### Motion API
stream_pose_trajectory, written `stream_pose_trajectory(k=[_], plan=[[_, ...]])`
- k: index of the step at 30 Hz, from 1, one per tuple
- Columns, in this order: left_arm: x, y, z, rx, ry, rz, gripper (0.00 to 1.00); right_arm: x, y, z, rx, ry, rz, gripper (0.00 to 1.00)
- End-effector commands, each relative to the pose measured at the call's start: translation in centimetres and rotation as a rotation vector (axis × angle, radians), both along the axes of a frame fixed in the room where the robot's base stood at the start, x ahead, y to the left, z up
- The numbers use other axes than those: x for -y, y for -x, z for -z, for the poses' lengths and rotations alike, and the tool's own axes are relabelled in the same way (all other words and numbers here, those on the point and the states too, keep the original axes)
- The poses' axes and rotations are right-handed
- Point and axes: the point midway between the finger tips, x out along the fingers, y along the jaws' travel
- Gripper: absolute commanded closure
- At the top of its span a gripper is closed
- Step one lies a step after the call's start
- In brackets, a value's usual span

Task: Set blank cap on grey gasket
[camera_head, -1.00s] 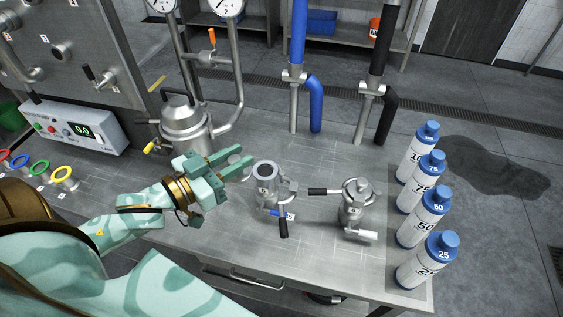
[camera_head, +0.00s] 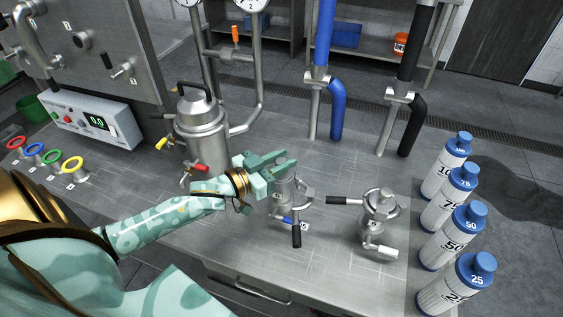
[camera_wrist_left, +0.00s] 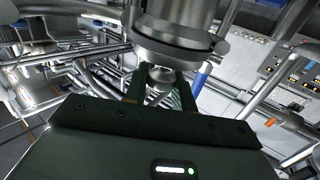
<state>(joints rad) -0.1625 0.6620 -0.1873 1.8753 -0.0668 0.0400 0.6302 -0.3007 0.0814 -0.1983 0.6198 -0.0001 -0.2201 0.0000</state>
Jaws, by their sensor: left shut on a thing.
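My left gripper (camera_head: 284,164) is over the top of the open-topped steel vessel (camera_head: 284,208). In the left wrist view the gripper (camera_wrist_left: 161,84) is shut on the small knob of the round metal blank cap (camera_wrist_left: 170,55). The steel vessel's body fills the top of that view, right against the cap's disc. I cannot tell whether the cap touches the vessel. The grey gasket is not clearly visible; the gripper covers most of the vessel's mouth in the head view. My right gripper is not in view.
A second, lidded vessel (camera_head: 379,216) stands to the right, its black handle pointing left. Several blue-capped bottles (camera_head: 448,236) line the right edge. A large steel pot (camera_head: 201,130) stands behind my left arm. Blue (camera_head: 337,108) and black (camera_head: 411,125) pipes rise at the back.

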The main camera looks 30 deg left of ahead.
Motion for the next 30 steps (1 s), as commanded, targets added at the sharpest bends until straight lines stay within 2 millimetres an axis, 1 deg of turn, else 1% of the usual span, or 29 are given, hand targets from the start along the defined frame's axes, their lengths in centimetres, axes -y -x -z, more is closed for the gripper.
stream_pose_trajectory(k=[4,8,9,10,11,21,23,26,30], plan=[[0.0,0.0,-0.2,0.002,0.000,0.000,1.00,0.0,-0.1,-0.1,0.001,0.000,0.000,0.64],[0.0,0.0,0.1,0.001,0.000,0.000,1.00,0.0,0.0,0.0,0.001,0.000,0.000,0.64],[0.0,0.0,0.1,0.000,-0.001,0.000,0.63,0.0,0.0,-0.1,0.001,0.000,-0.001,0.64],[0.0,0.0,0.1,0.001,-0.001,0.000,0.54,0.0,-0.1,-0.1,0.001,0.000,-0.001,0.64],[0.0,0.0,0.1,0.001,-0.001,0.000,0.52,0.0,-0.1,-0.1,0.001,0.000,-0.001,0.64],[-0.1,0.2,-0.3,-0.001,0.000,0.000,0.52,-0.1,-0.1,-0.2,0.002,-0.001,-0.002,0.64],[-0.3,1.0,-0.2,-0.002,0.000,0.000,0.52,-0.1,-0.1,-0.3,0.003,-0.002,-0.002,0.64],[-1.0,2.8,-0.3,-0.004,0.000,-0.001,0.52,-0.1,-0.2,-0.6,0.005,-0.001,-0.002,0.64],[-2.1,6.0,-0.5,-0.004,0.000,0.000,0.52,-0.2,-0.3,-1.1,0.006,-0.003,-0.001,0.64]])
